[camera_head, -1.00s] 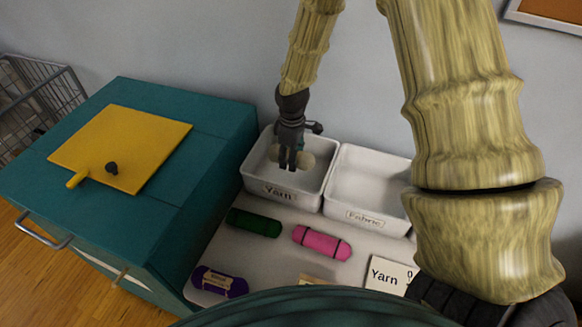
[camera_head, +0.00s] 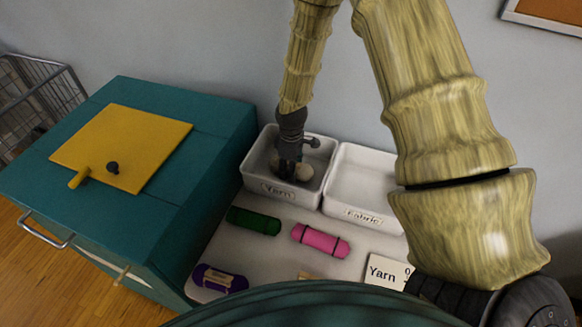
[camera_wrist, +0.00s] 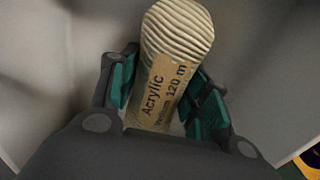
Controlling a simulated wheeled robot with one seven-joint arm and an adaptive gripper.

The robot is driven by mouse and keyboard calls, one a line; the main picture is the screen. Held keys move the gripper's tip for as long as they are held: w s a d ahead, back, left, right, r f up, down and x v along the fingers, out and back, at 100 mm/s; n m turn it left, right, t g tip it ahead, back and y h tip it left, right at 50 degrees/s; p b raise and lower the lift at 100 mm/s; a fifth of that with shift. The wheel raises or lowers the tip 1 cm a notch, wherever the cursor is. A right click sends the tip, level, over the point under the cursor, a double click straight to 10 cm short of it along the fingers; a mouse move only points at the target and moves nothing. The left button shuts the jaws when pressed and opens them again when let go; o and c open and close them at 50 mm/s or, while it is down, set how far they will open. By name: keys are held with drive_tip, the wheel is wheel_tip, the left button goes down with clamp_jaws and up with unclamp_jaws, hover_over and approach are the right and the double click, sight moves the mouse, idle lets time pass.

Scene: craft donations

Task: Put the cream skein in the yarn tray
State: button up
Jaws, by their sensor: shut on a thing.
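The cream skein (camera_wrist: 176,35) with a brown "Acrylic 120 m" label is between the green-padded fingers of my gripper (camera_wrist: 168,95) in the wrist view. My gripper is shut on it. In the head view my gripper (camera_head: 288,172) reaches down inside the white tray labelled "Yarn" (camera_head: 278,191), and the cream skein (camera_head: 304,172) shows beside the fingers, below the tray's rim. Whether the skein touches the tray floor cannot be told.
A white tray labelled "Fabric" (camera_head: 362,216) stands right of the yarn tray. A teal cabinet (camera_head: 190,165) stands at left.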

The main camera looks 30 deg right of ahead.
drive_tip(key=shift+f, duration=0.15)
drive_tip(key=o, duration=1)
drive_tip(key=shift+d+r+b, duration=0.1)
drive_tip(key=shift+r+b, duration=1.05)
drive_tip(key=shift+r, duration=5)
